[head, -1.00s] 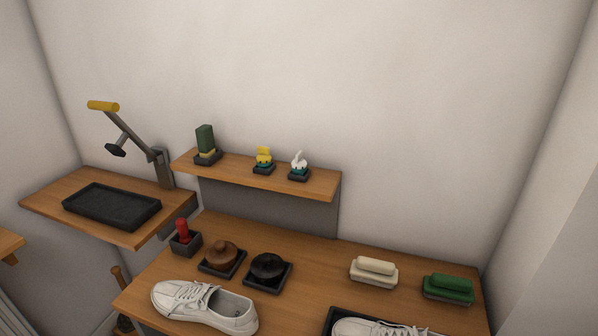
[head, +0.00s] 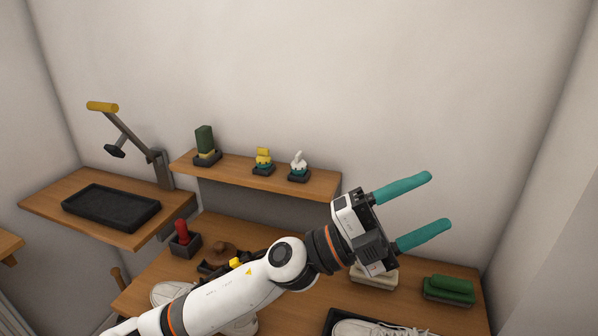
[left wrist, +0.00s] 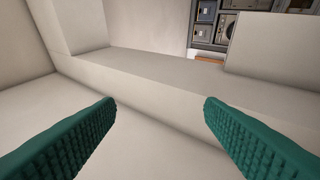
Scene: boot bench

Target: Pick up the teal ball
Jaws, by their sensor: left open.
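I cannot make out a separate teal ball in either view. Small teal parts show under a yellow piece (head: 263,154) and a white piece (head: 299,160), which stand on dark bases on the wall shelf (head: 318,184). My left gripper (head: 439,200) is open and empty, its teal fingers apart and pointing right and slightly up, to the right of the shelf end. My right gripper is not in view.
My left arm crosses above the bench (head: 215,225), hiding much of the left shoe (head: 168,293) and the brown and black items. A green brush (head: 449,287) lies at right. A black tray (head: 112,207) sits on the left side board. The space above the shelf is clear.

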